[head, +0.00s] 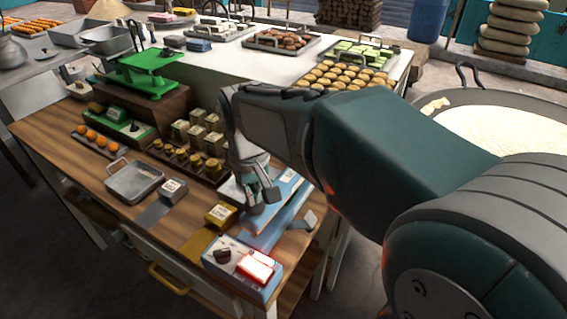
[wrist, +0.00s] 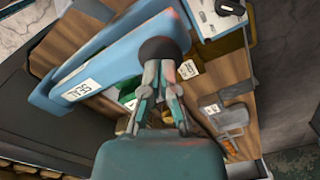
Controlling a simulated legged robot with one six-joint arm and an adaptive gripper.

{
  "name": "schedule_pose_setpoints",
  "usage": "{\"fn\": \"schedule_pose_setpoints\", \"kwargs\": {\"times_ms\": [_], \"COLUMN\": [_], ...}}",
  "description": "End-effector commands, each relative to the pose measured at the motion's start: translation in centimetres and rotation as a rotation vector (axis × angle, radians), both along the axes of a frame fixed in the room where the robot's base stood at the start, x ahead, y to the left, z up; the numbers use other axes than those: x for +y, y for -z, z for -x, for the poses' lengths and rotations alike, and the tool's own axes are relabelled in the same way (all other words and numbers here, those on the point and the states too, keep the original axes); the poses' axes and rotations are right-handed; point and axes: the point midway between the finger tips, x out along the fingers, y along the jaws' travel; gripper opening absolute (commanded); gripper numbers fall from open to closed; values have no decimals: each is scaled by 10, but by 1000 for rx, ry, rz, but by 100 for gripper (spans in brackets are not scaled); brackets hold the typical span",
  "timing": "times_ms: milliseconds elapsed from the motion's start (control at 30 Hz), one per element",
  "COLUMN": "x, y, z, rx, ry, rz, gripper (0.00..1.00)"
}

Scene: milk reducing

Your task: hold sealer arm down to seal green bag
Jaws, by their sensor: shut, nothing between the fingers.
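The sealer (head: 245,262) is a light-blue machine at the front right of the wooden table, its box carrying a black knob and a glowing red light. Its long blue arm shows in the wrist view (wrist: 118,52), with a white label reading SEAL. My gripper (head: 264,198) is over the sealer from above. In the wrist view its fingers (wrist: 161,72) are together, with their tips against or just above a dark round knob by the blue arm; contact is unclear. A small green patch (wrist: 129,103), perhaps the green bag, shows below the blue arm; most of it is hidden.
A yellow box (head: 220,214), a grey tray (head: 134,181) and small tins (head: 190,160) stand left of the sealer. A green scale (head: 148,68) is at the back left. A large pan (head: 500,125) stands at the right, behind my arm.

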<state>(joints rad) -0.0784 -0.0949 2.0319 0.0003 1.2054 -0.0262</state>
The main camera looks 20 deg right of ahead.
Motion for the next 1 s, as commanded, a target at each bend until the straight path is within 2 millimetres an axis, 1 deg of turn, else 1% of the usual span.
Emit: {"fn": "schedule_pose_setpoints", "kwargs": {"times_ms": [633,1000], "x": [5,5], "y": [27,28], "z": [4,4], "rx": [1,0], "ry": [-1,0], "rz": [0,0], "gripper": [0,0]}}
